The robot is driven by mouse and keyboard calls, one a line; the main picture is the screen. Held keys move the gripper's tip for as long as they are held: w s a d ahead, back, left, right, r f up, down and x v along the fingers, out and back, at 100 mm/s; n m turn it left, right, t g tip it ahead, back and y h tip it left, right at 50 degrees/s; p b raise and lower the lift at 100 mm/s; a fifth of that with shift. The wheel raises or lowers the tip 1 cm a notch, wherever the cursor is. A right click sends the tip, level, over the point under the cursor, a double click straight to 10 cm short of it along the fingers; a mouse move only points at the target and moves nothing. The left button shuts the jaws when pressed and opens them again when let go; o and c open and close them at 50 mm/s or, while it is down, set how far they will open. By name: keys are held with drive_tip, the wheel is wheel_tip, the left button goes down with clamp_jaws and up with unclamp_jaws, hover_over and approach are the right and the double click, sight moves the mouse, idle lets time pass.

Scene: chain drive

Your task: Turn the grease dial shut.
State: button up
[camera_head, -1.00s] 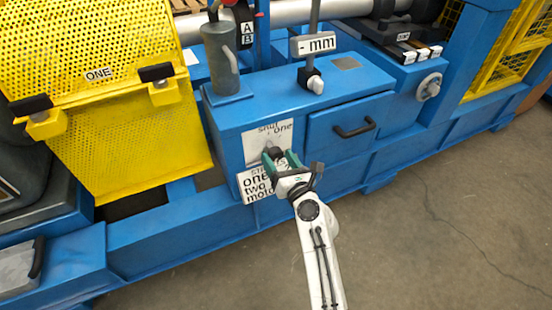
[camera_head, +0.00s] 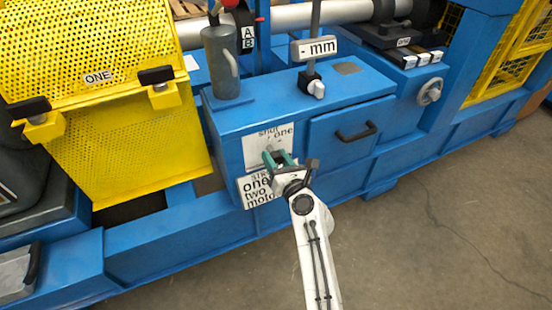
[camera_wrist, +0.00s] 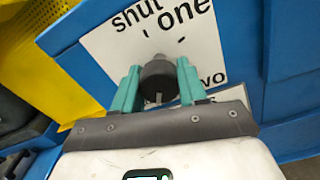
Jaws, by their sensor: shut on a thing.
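The grease dial (camera_wrist: 159,82) is a dark round knob on a white plate (camera_wrist: 108,52) in the wrist view. The plate reads "shut" at upper left, "one" at upper right and partly "two" at lower right. A short pale line shows on the dial's lower part, away from the word "shut". My gripper (camera_wrist: 158,68) is shut on the dial, one teal finger on each side. In the head view my gripper (camera_head: 276,156) is at the plate (camera_head: 257,146) on the blue cabinet's front; the dial is mostly hidden there.
A sign (camera_head: 260,190) is just below the plate. A drawer with a black handle (camera_head: 356,131) is to the right, and a grey handwheel (camera_head: 429,91) farther right. A yellow mesh guard (camera_head: 125,135) stands left. The floor (camera_head: 440,230) at lower right is clear.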

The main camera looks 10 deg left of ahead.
drive_tip(key=shift+c, duration=1.4)
